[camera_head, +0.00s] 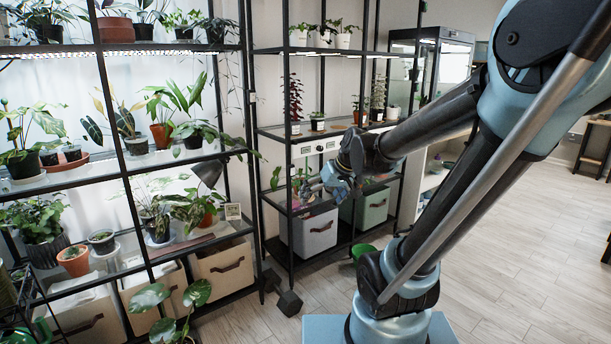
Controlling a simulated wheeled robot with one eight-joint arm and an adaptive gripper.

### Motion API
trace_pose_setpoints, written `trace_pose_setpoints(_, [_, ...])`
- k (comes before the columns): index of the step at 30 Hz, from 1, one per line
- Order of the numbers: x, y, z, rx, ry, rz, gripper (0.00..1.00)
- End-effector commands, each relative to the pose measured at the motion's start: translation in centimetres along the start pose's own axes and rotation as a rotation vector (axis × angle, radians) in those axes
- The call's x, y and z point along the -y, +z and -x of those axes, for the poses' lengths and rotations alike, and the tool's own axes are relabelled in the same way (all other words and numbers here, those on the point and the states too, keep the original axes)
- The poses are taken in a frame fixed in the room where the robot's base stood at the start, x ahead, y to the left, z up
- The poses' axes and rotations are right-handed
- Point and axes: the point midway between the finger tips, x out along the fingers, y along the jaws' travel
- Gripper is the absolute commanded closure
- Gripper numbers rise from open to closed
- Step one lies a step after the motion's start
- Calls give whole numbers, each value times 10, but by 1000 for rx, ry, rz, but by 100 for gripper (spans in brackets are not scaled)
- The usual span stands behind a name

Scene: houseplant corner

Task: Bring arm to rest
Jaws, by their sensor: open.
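My gripper (315,188) is at the end of my blue and black arm, in the middle of the head view. It is in front of the lower part of the second black shelf rack (287,120), close to its lower glass shelf. The fingers look small and apart, and I see nothing held between them. My arm reaches from the right side of the picture toward the left. I cannot tell whether the fingers touch the leaves beside them.
A tall rack (121,150) with many potted plants fills the left side. Fabric bins (316,231) stand below the middle rack. The wooden floor (530,240) at the right is clear.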

Motion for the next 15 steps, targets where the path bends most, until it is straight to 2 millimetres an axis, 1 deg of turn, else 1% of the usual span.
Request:
trace_pose_setpoints(1, [-6, 17, 6, 21, 23, -21, 0])
trace_pose_setpoints(3, [-13, 40, 13, 55, 54, -53, 0])
trace_pose_setpoints(5, [-19, 59, 19, 85, 82, -82, 0])
trace_pose_setpoints(9, [-32, 105, 32, 150, 151, -151, 0])
trace_pose_setpoints(15, [-48, 168, 47, 237, 254, -256, 0])
